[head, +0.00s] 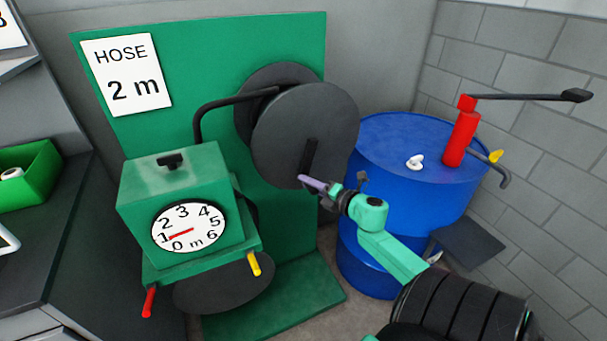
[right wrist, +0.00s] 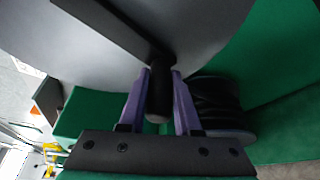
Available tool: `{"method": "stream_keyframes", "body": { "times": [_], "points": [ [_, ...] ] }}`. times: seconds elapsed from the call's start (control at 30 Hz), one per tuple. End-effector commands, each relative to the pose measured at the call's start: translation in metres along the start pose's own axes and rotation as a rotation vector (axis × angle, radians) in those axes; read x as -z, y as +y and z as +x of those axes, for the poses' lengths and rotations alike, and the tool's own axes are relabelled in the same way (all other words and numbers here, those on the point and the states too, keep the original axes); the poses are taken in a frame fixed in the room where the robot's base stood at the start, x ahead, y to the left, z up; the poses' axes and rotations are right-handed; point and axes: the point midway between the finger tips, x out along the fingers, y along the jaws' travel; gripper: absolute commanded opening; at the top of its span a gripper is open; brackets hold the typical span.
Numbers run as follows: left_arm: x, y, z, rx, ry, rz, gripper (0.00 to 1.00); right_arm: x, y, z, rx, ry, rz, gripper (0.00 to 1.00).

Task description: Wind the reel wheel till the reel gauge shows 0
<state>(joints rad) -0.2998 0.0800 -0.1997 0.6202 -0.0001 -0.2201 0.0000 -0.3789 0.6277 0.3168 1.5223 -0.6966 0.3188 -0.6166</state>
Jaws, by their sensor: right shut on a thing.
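The reel wheel (head: 300,115) is a large dark disc on the green back panel, with a crank bar (head: 308,160) across its face. My right gripper (head: 312,184) is shut on the crank's handle at the bar's lower end. In the right wrist view the black handle (right wrist: 159,98) sits between the purple fingers, with the grey wheel face (right wrist: 205,30) behind. The reel gauge (head: 190,227) is a white dial marked 0 to 6 m on the green box. Its red needle points at about 1. My left gripper is not in view.
A sign (head: 126,75) on the panel reads HOSE 2 m. A blue drum (head: 395,165) with a red hand pump (head: 461,135) stands close at the right of the wheel. The green box (head: 170,185) has red and yellow handles below. A dark counter with a green bin (head: 30,170) is at left.

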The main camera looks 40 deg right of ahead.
Motion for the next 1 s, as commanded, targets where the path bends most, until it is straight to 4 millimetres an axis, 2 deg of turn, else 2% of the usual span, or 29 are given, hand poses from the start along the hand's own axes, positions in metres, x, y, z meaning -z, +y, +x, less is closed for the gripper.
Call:
{"method": "stream_keyframes", "body": {
  "times": [0.67,0.7,0.73,0.77,1.0],
  "points": [
    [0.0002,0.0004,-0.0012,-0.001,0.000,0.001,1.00,-0.0064,-0.0044,-0.0024,0.026,-0.004,-0.059,0.00],
    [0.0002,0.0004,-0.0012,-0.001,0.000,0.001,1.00,-0.0064,-0.0044,-0.0024,0.026,-0.004,-0.059,0.47],
    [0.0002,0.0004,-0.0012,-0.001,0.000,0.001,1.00,-0.0064,-0.0044,-0.0023,0.026,-0.004,-0.059,0.58],
    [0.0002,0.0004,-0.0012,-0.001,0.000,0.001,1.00,-0.0063,-0.0043,-0.0023,0.025,-0.003,-0.058,0.62],
    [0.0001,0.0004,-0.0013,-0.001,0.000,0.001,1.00,-0.0058,-0.0040,-0.0022,0.024,-0.002,-0.058,0.62]
  ]
}}
